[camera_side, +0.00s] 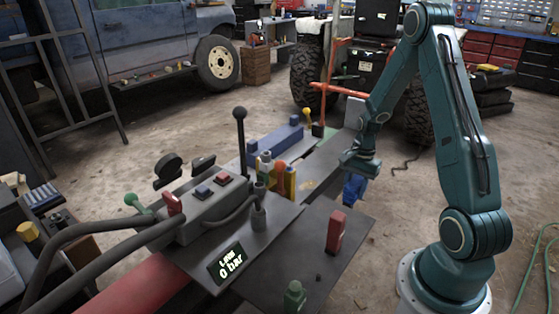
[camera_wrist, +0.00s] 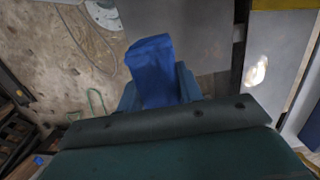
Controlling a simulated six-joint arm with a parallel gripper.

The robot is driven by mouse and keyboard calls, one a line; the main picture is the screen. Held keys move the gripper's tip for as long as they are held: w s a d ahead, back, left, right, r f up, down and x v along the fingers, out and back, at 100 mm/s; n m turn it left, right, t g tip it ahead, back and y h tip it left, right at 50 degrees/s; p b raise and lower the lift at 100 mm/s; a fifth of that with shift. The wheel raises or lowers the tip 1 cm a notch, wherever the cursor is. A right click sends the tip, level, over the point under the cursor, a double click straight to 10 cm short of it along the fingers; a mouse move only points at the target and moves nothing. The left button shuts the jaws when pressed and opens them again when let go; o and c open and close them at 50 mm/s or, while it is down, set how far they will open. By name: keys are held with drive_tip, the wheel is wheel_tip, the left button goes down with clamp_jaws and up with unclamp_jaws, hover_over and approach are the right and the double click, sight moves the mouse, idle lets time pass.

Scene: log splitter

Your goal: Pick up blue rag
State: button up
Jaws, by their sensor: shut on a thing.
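The blue rag (camera_wrist: 152,62) is held between the two fingers of my gripper (camera_wrist: 158,92) in the wrist view. It sticks out past the fingertips as a bright blue fold. In the side view the rag (camera_side: 354,187) hangs below my gripper (camera_side: 358,166), beside the right edge of the grey machine table. The gripper is shut on the rag. The gripper's palm hides the lower part of the rag in the wrist view.
The log splitter's grey table (camera_side: 325,235) holds a red block (camera_side: 337,231) and a green object (camera_side: 294,296). A control box (camera_side: 208,205) with a tall black-knobbed lever (camera_side: 240,140) stands left. Open concrete floor lies right of the table.

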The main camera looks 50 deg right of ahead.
sight(355, 183)
wheel_tip(355, 183, up, 8)
drive_tip(key=shift+f, duration=0.25)
idle(0.5)
drive_tip(key=shift+o, duration=0.6)
drive_tip(key=w+d+f+m, duration=0.1)
drive_tip(key=w+f+m, duration=0.2)
drive_tip(key=w, duration=0.4)
drive_tip(key=w+d+f+m, duration=0.2)
drive_tip(key=w+f+m, duration=0.1)
drive_tip(key=w+f, duration=0.2)
drive_tip(key=w+d+f+m+t, duration=0.1)
drive_tip(key=w+d+f+m, duration=0.1)
drive_tip(key=w, duration=0.8)
drive_tip(key=shift+f+m, duration=0.5)
drive_tip(key=shift+f, duration=0.5)
drive_tip(key=shift+f, duration=0.1)
